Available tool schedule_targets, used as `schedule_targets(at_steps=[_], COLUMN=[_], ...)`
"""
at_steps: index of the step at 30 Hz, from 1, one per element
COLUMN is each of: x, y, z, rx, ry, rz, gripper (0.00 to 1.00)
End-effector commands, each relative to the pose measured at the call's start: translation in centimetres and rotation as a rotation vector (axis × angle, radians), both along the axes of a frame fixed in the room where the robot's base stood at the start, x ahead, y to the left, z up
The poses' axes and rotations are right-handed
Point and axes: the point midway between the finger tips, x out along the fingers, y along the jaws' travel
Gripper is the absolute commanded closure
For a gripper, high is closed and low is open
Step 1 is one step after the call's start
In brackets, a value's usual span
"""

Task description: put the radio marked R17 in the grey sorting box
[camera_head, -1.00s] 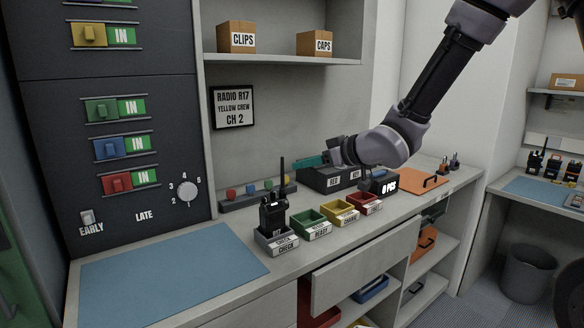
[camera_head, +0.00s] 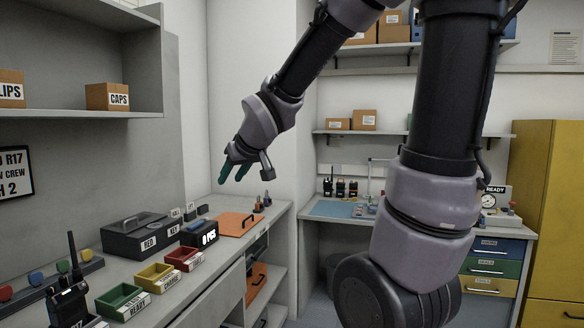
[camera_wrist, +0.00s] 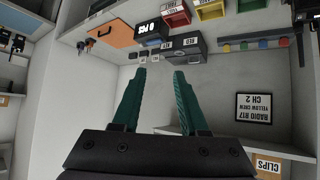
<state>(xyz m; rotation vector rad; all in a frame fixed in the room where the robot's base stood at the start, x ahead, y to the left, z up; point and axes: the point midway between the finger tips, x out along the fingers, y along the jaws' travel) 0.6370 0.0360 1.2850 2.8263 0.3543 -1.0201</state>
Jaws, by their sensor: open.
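A black radio (camera_head: 68,302) with a tall antenna stands at the lower left of the head view. The grey sorting box (camera_head: 97,323) at its foot is mostly cut off by the picture's bottom edge. Several more radios (camera_head: 340,187) stand on the far desk, too small to read. The wall sign (camera_head: 14,174) names radio R17, yellow crew, channel 2; it shows upside down in the wrist view (camera_wrist: 254,108). My gripper (camera_head: 234,178) is open and empty in the air above the bench, its green fingers (camera_wrist: 160,78) apart.
Green (camera_head: 123,301), yellow (camera_head: 155,277) and red (camera_head: 185,258) trays line the bench's front. An orange clipboard (camera_head: 235,223) lies farther right. A yellow cabinet (camera_head: 545,220) stands at the far right.

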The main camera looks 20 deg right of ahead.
Motion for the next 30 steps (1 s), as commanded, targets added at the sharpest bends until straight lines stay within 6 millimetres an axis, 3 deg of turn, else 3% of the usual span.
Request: schedule_targets(at_steps=[1,3,6,12,17,30], x=[-1.7,-4.7,-9.0,-15.3,-16.8,-16.8], y=[-2.7,-5.7,-8.3,-9.5,-9.4,-9.3], z=[1.4,2.4,3.3,4.1,4.2,4.2], rx=[0.027,0.080,0.178,0.348,0.397,0.395], ry=[0.025,0.089,0.178,0.302,0.338,0.340], rz=[-0.094,-0.210,-0.332,-0.435,-0.450,-0.449], gripper=[0.57,0.57,0.57,0.57,0.57,0.57])
